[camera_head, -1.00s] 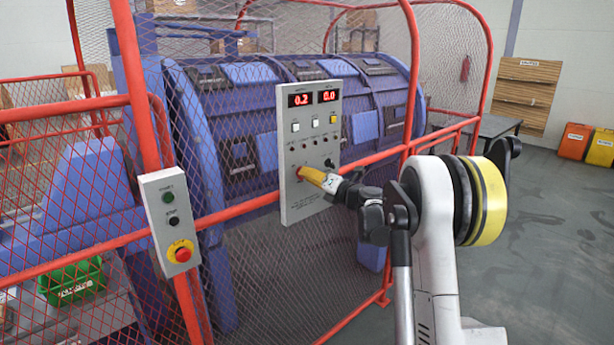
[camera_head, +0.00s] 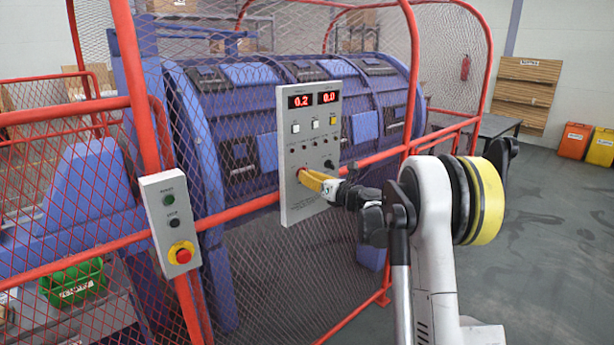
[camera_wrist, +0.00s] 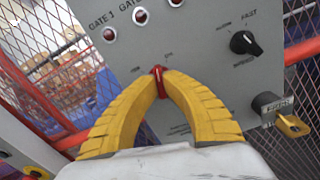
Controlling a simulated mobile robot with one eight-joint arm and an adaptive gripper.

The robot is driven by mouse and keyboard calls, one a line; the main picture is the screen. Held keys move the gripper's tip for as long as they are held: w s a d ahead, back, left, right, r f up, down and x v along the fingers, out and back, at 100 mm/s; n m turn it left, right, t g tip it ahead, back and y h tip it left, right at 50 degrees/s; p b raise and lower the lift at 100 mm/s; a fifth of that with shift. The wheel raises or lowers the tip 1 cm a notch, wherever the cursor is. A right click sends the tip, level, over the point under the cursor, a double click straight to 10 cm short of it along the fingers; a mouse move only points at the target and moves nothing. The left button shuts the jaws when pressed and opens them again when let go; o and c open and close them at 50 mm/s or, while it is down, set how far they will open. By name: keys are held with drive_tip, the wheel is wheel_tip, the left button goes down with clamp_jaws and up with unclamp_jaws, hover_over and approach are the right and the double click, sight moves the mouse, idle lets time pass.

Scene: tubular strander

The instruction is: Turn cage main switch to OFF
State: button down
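The grey control panel (camera_head: 311,205) hangs on the red cage frame, with two red displays reading 0.2 and 0.0. My gripper (camera_head: 301,173) is at the panel's lower left. In the wrist view, its yellow fingers (camera_wrist: 160,80) bow around a small red switch knob (camera_wrist: 157,72), with the tips closed on its two sides. The knob's handle points roughly up in that view. The small labels above it are too blurred to read. The fingers hide part of the knob and the panel below it.
A black selector knob (camera_wrist: 244,42) and a key switch with a yellow key (camera_wrist: 290,124) sit to the right on the panel. Red lamps (camera_wrist: 141,16) are above. A button box with a red emergency stop (camera_head: 183,252) is on the left post. Cage mesh surrounds the blue machine (camera_head: 250,73).

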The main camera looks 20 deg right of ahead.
drive_tip(key=n, duration=1.1)
drive_tip(key=shift+n+p, duration=0.35)
drive_tip(key=shift+n, duration=0.05)
idle(0.3)
drive_tip(key=c, duration=1.5)
unclamp_jaws()
drive_tip(key=v, duration=1.2)
